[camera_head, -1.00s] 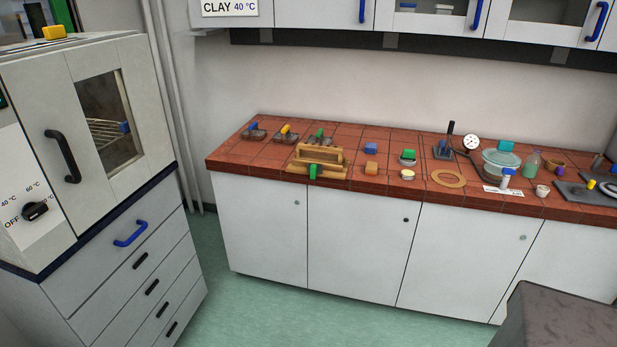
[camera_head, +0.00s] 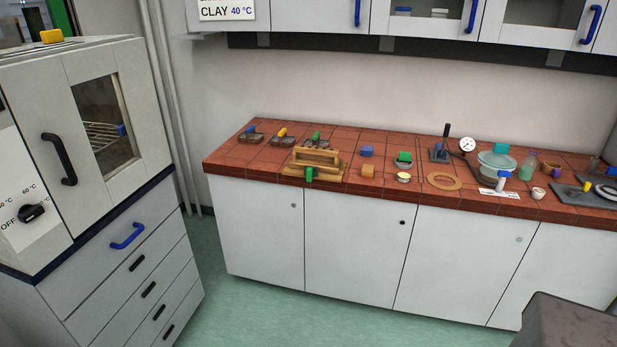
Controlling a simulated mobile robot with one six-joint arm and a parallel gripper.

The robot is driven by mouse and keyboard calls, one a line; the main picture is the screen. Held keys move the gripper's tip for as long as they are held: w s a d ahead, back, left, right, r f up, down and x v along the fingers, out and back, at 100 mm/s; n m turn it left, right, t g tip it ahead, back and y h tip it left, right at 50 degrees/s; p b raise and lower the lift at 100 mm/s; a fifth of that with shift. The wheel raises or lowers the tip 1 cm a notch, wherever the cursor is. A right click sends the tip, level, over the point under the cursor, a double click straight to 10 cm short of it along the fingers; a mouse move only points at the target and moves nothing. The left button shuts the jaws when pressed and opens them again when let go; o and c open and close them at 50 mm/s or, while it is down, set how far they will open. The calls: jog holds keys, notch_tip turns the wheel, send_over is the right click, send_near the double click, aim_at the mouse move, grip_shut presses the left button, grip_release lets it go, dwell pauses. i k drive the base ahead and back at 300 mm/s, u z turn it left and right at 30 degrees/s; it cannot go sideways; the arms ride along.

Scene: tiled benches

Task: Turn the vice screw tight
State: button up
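The wooden vice (camera_head: 316,157) stands on the red tiled bench (camera_head: 344,136) near its front edge, left of the middle. It looks like two light wooden bars on a wooden base. A green handle (camera_head: 310,174), which looks like its screw handle, sticks out at the front over the bench edge. I cannot tell from this distance how wide the jaws are or how tight the screw is. My gripper is not in view.
Small dishes with coloured handles stand behind the vice. Blocks, jars, a dial gauge (camera_head: 467,144) and a bowl (camera_head: 496,161) stand to its right. An oven cabinet (camera_head: 100,190) fills the left; a dark grey block (camera_head: 570,325) is at lower right. The green floor between is clear.

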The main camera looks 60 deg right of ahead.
aim_at(310, 171)
jog(key=z, duration=0.05)
jog(key=i, duration=0.95)
jog(key=u, duration=0.05)
